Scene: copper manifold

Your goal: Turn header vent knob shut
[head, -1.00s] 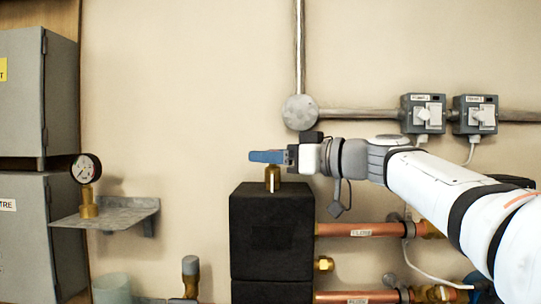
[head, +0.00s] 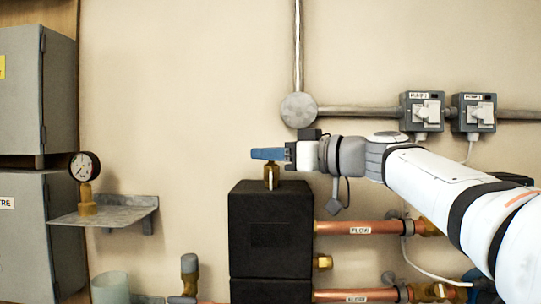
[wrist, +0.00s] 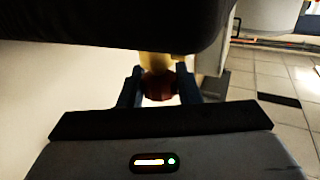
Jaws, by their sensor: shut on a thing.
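The header vent is a brass fitting (head: 271,177) standing upright on top of the black insulated block (head: 270,235) in the head view. My gripper (head: 267,154) reaches in from the right, level, with its blue fingers over the top of the fitting. The fingers hide the knob there. In the wrist view a dark red knob (wrist: 158,90) sits between the two dark blue fingers of my gripper (wrist: 159,86), which are shut on it. Yellow brass (wrist: 155,64) shows just beyond the knob.
A pressure gauge (head: 84,167) stands on a small grey shelf (head: 105,215) to the left, beside grey cabinets (head: 70,230). Copper pipes (head: 345,228) run right of the block below my arm. Two switch boxes (head: 422,112) are on the wall behind. Bare wall lies above my gripper.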

